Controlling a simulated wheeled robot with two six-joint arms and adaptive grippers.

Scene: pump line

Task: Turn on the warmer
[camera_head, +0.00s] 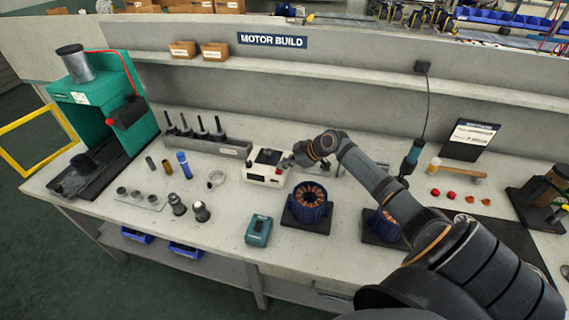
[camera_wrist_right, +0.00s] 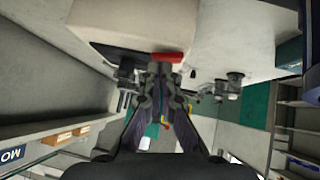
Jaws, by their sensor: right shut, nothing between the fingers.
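The warmer appears to be the small cream-white box (camera_head: 256,175) with a dark top plate, standing on the bench left of the middle. Small red parts show on its front and at its right end. In the right wrist view its pale body (camera_wrist_right: 130,22) fills the top left, with a red switch (camera_wrist_right: 167,57) at its lower edge. My right gripper (camera_head: 286,163) is at the box's right end, shut and empty. In the wrist view its fingertips (camera_wrist_right: 160,70) are right by the red switch; I cannot tell whether they touch it. My left gripper is not in view.
A blue motor stator (camera_head: 309,203) stands on a dark plate right of the warmer. A teal meter (camera_head: 258,230) lies in front. A rack of black tools (camera_head: 215,148) is behind left, and a green press (camera_head: 125,120) stands far left.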

